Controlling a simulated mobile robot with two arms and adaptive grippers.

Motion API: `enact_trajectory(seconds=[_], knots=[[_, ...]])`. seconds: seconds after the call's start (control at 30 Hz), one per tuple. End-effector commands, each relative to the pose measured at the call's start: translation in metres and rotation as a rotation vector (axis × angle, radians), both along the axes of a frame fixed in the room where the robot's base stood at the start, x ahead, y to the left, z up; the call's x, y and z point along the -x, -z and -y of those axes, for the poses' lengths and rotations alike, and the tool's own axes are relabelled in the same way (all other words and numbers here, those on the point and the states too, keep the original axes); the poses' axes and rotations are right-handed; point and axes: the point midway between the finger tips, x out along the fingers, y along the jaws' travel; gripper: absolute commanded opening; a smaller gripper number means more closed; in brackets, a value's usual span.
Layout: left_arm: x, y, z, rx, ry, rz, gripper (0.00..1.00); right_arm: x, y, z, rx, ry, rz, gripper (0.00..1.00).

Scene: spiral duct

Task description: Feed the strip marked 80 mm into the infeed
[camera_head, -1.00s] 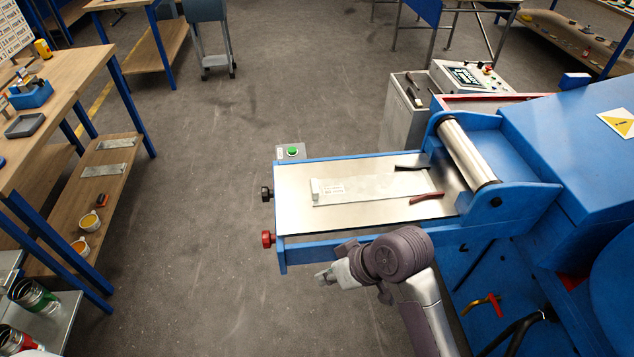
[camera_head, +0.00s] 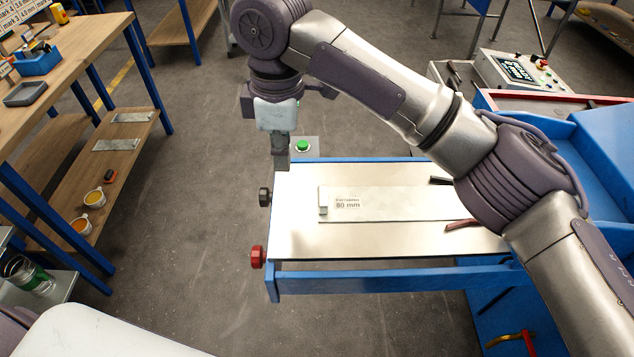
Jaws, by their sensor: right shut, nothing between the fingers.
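The strip marked 80 mm (camera_head: 385,204) lies flat on the metal infeed table (camera_head: 297,233), its label towards the left end. A small light block (camera_head: 323,210) sits at its left end. The strip's right end is hidden behind my right arm, as is the roller. My right gripper (camera_head: 281,165) points down at the table's far left corner, shut and empty, apart from the strip. My left gripper is not in view; a pale shape at the lower left may be part of my body.
A green button (camera_head: 302,146) is just behind the gripper. A black knob (camera_head: 264,197) and a red knob (camera_head: 258,257) stick out from the table's left edge. A dark tool (camera_head: 440,181) and a red-handled tool (camera_head: 462,225) lie near the strip. A control panel (camera_head: 514,70) stands behind.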

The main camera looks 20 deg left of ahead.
Motion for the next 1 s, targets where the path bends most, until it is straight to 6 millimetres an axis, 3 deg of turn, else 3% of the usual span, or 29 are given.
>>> enact_trajectory(seconds=[0.13, 0.27, 0.7, 0.8, 1.0], knots=[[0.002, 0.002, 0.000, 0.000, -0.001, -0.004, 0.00, -0.002, -0.004, 0.001, 0.032, -0.008, 0.014, 0.00], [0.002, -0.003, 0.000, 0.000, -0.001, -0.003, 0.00, -0.002, 0.007, 0.002, 0.032, -0.007, 0.012, 0.00], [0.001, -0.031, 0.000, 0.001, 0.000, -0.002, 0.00, -0.002, 0.092, 0.004, 0.032, -0.006, 0.013, 0.00], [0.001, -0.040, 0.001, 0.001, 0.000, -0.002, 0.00, -0.008, 0.089, 0.022, 0.030, -0.005, 0.015, 0.00], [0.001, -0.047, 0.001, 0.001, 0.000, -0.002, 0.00, -0.011, 0.092, 0.038, 0.029, -0.007, 0.014, 0.00]])
